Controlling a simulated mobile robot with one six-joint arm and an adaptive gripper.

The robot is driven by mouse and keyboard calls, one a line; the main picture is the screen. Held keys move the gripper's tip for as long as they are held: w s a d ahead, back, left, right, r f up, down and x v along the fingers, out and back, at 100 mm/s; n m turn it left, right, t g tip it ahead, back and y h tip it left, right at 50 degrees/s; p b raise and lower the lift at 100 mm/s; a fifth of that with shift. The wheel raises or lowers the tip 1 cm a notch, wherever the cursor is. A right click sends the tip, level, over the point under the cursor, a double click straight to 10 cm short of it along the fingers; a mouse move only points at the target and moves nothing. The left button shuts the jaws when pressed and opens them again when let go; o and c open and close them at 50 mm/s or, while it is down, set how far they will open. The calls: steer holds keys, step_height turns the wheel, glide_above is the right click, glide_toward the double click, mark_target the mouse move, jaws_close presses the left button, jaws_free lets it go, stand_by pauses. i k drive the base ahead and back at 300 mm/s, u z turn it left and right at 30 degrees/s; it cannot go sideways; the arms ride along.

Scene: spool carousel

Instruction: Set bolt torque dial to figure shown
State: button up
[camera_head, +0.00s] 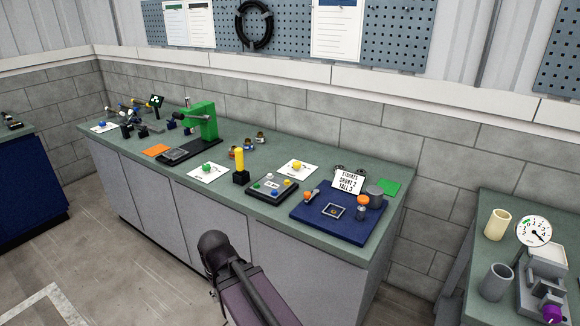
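A round white dial (535,231) with small numbers, a green segment and a dark needle stands on a grey device (544,266) on the right bench. The needle seems to point toward the lower right; its exact reading is too small to tell. A purple knob (552,312) is at the front of this device. I cannot tell which figure belongs to the bolt torque. A white sign (349,182) on the main bench reads "STRIKES SHORT 2 TALL 3". Part of my arm shows at the bottom middle, but my gripper is not visible.
A cream cup (497,223) and a grey cup (495,281) stand left of the dial device. The long bench (325,240) holds a green press (203,120), a button box (271,188) and a blue tray (306,216). Floor is clear at left.

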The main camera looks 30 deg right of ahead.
mark_target(296, 164)
steer(key=u, duration=0.2)
steer(key=k, duration=1.2)
steer(key=z, duration=0.85)
steer(key=i, duration=1.15)
steer(key=z, duration=0.05)
